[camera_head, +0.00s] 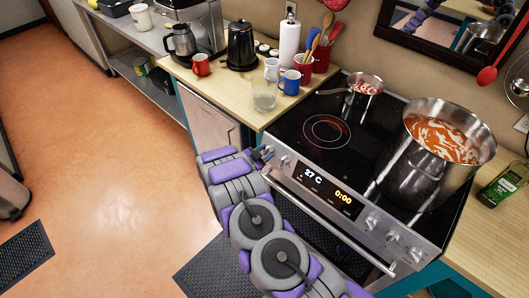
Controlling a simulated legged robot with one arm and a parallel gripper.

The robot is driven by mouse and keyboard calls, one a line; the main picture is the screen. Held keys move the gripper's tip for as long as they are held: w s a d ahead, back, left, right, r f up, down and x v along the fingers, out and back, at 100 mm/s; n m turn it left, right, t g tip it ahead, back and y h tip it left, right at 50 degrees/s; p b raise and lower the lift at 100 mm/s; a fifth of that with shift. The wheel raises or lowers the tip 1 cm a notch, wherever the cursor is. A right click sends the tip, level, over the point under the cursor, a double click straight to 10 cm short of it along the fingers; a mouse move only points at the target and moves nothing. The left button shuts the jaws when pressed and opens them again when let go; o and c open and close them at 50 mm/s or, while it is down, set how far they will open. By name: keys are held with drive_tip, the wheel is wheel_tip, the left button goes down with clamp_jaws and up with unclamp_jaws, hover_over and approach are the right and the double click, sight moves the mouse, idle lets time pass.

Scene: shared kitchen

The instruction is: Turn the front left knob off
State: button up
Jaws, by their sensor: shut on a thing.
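The stove (362,174) has a black glass top and a steel front panel with a lit display. One burner ring (326,131) at the front left of the glass glows red. Several more knobs (392,238) sit right of the display. The exact angle of the gripped knob cannot be told.
A large pot of red soup (424,165) and a small pot (362,98) stand on the stove. The oven handle (330,225) runs below the panel. Mugs, a glass and a kettle (241,46) stand on the left counter.

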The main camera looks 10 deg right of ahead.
drive_tip(key=shift+a+f+n, duration=0.1)
drive_tip(key=shift+n, duration=0.5)
drive_tip(key=o, duration=1)
drive_tip(key=shift+a, duration=0.1)
drive_tip(key=shift+o, duration=0.2)
drive_tip(key=p+v, duration=0.1)
drive_tip(key=v, duration=1.6)
drive_tip(key=shift+a, duration=0.15)
